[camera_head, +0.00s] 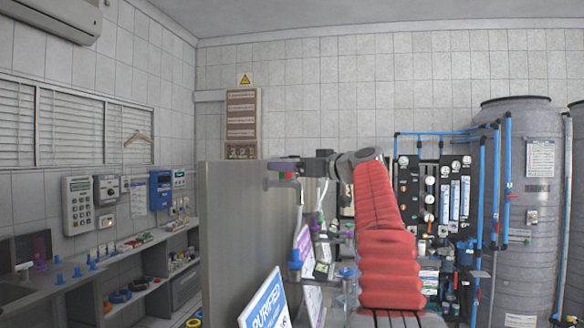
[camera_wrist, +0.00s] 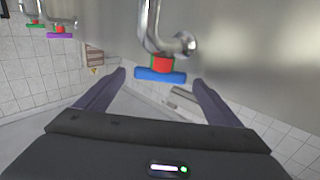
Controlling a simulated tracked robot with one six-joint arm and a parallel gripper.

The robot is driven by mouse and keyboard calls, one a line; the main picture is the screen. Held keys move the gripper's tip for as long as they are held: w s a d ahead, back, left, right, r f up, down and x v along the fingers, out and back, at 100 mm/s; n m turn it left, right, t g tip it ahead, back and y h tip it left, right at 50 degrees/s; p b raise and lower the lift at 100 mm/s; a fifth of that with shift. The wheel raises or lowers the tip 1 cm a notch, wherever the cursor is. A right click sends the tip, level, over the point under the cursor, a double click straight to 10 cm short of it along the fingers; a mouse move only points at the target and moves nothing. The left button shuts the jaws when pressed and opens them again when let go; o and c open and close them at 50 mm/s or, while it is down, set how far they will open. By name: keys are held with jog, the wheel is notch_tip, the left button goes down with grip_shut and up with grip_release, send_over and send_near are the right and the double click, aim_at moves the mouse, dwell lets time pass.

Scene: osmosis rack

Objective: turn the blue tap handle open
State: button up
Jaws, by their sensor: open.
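The blue tap handle (camera_wrist: 160,76) is a flat bar in the wrist view, lying crosswise under a red and green tap body (camera_wrist: 160,62) on a bent metal pipe (camera_wrist: 150,22). My gripper (camera_wrist: 158,78) is open, with one purple-grey finger on each side of the handle. The handle appears between the fingertips, with a gap on both sides and no clear contact. Depth between them is hard to tell. In the head view my gripper (camera_head: 284,165) is beside the grey panel, close to a small red and green part. The blue handle is not clear there.
A purple-handled tap (camera_wrist: 60,35) and a green-handled tap (camera_wrist: 36,25) sit at upper left in the wrist view. A large grey panel (camera_head: 235,230) stands left of my arm. A PURIFIED sign (camera_head: 265,303) is below. Tanks (camera_head: 515,190) and blue pipes are at right.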

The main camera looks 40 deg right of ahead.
jog(key=shift+w, duration=0.4)
jog(key=shift+c, duration=0.5)
jog(key=c, duration=0.9)
